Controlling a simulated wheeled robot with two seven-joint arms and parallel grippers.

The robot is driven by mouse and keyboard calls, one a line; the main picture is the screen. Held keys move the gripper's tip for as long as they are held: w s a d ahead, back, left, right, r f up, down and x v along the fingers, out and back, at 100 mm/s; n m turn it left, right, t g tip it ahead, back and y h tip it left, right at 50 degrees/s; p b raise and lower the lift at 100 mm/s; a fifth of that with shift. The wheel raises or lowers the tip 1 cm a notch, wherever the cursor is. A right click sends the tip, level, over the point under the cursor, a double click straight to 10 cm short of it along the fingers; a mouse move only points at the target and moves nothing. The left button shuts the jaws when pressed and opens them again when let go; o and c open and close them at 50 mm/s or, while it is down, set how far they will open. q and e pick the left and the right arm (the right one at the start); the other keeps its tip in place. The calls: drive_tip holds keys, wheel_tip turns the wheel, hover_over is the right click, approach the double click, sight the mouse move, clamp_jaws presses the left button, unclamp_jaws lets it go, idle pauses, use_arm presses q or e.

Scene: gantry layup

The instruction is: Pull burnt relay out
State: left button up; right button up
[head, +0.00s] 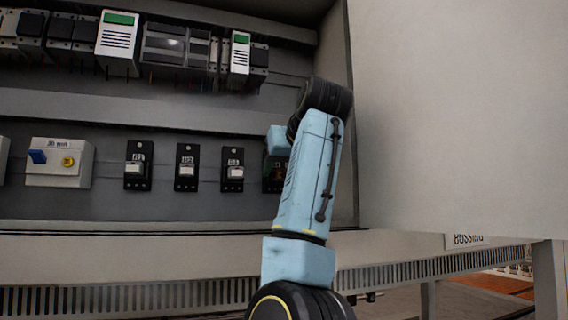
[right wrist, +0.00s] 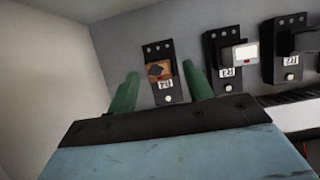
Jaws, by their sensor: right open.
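The burnt relay (right wrist: 159,70) is a small brown and orange block with a dark patch, seated in a black socket (right wrist: 164,92) on the panel. In the head view the same socket (head: 270,172) is partly hidden behind my right arm. My right gripper (right wrist: 157,80) is open, with its green fingers on either side of the relay in the right wrist view. No contact shows, and I cannot tell how far the tips are from it. Its fingers are hidden in the head view. My left gripper is not in view.
Several black sockets with pale relays, such as this one (head: 232,169), stand left of the burnt one. A switch box (head: 59,163) is farther left. A cabinet side wall (head: 349,130) stands close right of my arm. Modules (head: 118,43) fill the upper row.

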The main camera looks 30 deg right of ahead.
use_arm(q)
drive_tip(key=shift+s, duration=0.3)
use_arm(e)
drive_tip(key=shift+w, duration=0.1)
clamp_jaws()
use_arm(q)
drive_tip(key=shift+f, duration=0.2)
use_arm(e)
drive_tip(key=shift+f, duration=0.1)
drive_tip(key=shift+s, duration=0.25)
use_arm(q)
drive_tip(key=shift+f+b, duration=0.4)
drive_tip(key=shift+b, duration=0.2)
use_arm(e)
drive_tip(key=shift+s+a, duration=0.2)
drive_tip(key=shift+s, duration=0.45)
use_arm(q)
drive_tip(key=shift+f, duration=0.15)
use_arm(e)
drive_tip(key=shift+s, duration=0.15)
use_arm(q)
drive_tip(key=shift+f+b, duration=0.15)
drive_tip(key=shift+b, duration=0.15)
use_arm(e)
drive_tip(key=shift+s+a, duration=0.1)
drive_tip(key=shift+s, duration=0.2)
